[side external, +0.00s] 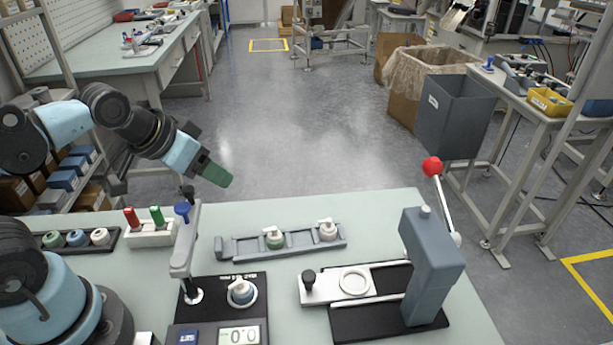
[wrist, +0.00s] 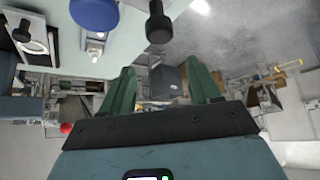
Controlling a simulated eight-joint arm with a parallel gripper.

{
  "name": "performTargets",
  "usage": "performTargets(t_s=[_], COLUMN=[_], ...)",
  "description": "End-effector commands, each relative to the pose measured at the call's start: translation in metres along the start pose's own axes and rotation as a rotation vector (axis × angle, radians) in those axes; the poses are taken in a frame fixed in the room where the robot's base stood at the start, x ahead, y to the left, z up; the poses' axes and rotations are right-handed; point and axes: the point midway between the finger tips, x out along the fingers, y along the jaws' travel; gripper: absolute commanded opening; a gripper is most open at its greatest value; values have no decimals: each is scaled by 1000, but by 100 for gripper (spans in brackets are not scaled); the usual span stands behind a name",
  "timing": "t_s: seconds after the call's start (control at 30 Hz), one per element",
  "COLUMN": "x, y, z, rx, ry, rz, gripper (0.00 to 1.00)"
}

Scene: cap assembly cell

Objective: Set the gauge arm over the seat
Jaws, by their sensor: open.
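The gauge arm (side external: 186,240) is a grey bar on a post at the left of the black gauge base. It points toward the back of the table, swung away from the seat (side external: 254,302). A blue knob (side external: 182,210) and a black knob (side external: 188,191) stand near its far end. The blue knob (wrist: 95,12) and black knob (wrist: 158,27) also show at the top of the wrist view. My gripper (side external: 217,174), with green fingers, is open and empty, above and right of the knobs. Its fingers (wrist: 163,85) are spread apart in the wrist view.
A grey rail (side external: 300,243) holding caps lies behind the gauge. A lever press (side external: 430,265) with a white slide (side external: 335,283) stands right. A white holder (side external: 150,236) with red and green pieces and a black tray of caps (side external: 78,240) are left. Clear table lies behind the rail.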

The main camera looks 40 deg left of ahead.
Motion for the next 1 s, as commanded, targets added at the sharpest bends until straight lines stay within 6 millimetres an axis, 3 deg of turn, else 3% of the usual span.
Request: performTargets(t_s=[0.07, 0.13, 0.27, 0.5, 0.67, 0.8, 1.0], x=[0, -1, -16, -81, -112, -113, -92], y=[0, 0, -2, -7, -8, -9, -9], z=[0, -1, -11, -32, -37, -34, -19], rx=[0, 1, 19, 83, 105, 109, 109], ry=[0, -8, -110, -463, -598, -624, -622], rz=[0, 0, -3, 15, 32, 35, 35], gripper=[60, 50, 48, 48, 48, 48, 48])
